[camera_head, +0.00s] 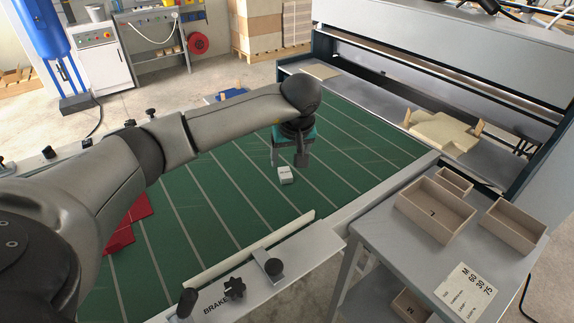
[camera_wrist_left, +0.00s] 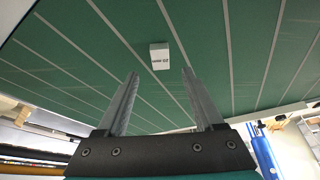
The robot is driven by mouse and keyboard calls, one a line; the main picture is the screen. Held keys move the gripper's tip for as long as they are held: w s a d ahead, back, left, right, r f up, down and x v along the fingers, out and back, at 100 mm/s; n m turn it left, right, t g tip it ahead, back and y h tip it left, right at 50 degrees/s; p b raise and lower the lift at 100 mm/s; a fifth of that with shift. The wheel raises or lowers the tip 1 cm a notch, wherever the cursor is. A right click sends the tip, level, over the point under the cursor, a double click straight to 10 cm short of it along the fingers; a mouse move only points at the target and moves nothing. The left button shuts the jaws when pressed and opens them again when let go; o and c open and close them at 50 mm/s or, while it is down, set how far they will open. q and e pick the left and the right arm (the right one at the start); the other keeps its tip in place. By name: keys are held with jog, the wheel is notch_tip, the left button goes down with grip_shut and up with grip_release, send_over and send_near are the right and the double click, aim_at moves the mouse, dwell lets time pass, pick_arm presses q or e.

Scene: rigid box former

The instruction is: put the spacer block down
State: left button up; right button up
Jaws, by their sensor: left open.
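The spacer block (camera_head: 286,174) is a small pale block with dark print on one side. It rests on the green striped bed of the machine. In the left wrist view the block (camera_wrist_left: 159,56) lies beyond the fingertips, roughly in line with the gap between them, and touches neither finger. My left gripper (camera_head: 288,165) hangs over the bed just behind the block in the head view. Its two fingers (camera_wrist_left: 160,75) are apart, with nothing between them. My right gripper is not in view.
Red pieces (camera_head: 128,226) lie at the bed's left. A pale rail (camera_head: 250,249) runs along the near edge. At right, a grey table (camera_head: 487,246) holds open wooden boxes (camera_head: 433,209). A pale wooden piece (camera_head: 444,132) sits at the machine's opening. Much of the green bed is clear.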

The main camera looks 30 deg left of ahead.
pick_arm(q)
jog(key=shift+v, duration=2.4)
